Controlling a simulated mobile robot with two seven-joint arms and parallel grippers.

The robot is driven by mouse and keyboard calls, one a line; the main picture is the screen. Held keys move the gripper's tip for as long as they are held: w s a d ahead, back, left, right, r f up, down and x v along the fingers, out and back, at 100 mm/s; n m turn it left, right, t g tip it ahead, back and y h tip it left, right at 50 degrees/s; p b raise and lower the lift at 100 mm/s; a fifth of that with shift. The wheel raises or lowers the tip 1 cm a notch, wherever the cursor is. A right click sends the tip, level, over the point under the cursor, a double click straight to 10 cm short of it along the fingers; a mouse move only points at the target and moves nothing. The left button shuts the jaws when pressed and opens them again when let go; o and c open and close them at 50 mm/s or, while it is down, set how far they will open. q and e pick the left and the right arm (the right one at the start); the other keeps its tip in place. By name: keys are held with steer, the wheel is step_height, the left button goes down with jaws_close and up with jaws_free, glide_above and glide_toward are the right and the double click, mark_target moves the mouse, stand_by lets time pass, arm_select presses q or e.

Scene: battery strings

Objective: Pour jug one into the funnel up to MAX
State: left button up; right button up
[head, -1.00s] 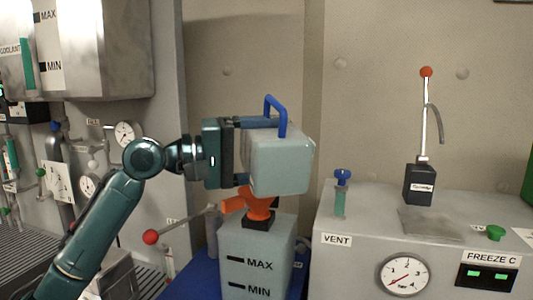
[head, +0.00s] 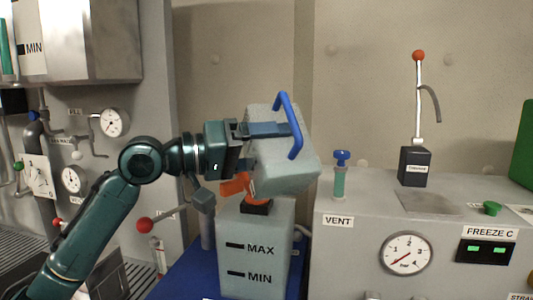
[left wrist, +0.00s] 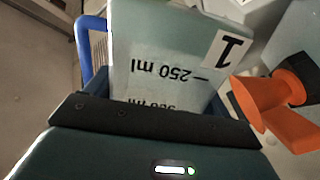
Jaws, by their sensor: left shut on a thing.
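My left gripper (head: 250,150) is shut on jug one (head: 285,165), a pale translucent jug with a blue handle (head: 292,125). The jug is tilted, held above the orange funnel (head: 236,186). In the left wrist view, the jug (left wrist: 160,50) shows a label "1" and a "250 ml" mark, and the orange funnel (left wrist: 280,95) is to its right. The funnel sits in the dark neck of a pale tank (head: 258,225) with MAX and MIN lines. The jug hides part of the funnel. I cannot see a stream or a liquid level. My right gripper is not in view.
A grey bench (head: 350,225) on the right carries a VENT valve (head: 340,175), a gauge (head: 406,254) and a lever with a red knob (head: 418,100). A red-knobbed lever (head: 146,225) stands left of the tank. A steel tank (head: 85,38) hangs at the upper left.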

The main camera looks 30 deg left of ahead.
mark_target(256, 159)
arm_select(q)
step_height(256, 159, down, 3)
steer(key=m+b, duration=0.3)
steer(key=shift+s+d+r, duration=0.1)
steer(key=shift+r, duration=0.1)
steer(key=shift+s+d+f+m+b, duration=0.1)
steer(key=shift+f+m+b, duration=0.3)
steer(key=shift+m+b, duration=0.65)
steer(key=shift+s+d+r+m+p, duration=0.2)
steer(key=shift+r+m+p, duration=0.35)
steer(key=shift+r+p, duration=0.2)
steer(key=shift+s+d+r+m, duration=0.15)
steer(key=shift+d+r+m, duration=0.1)
steer(key=shift+m, duration=0.25)
steer(key=shift+s+d+r+m+p, duration=0.3)
steer(key=shift+s+d+m+p, duration=0.1)
steer(key=shift+m+p, duration=0.15)
steer(key=shift+m, duration=0.35)
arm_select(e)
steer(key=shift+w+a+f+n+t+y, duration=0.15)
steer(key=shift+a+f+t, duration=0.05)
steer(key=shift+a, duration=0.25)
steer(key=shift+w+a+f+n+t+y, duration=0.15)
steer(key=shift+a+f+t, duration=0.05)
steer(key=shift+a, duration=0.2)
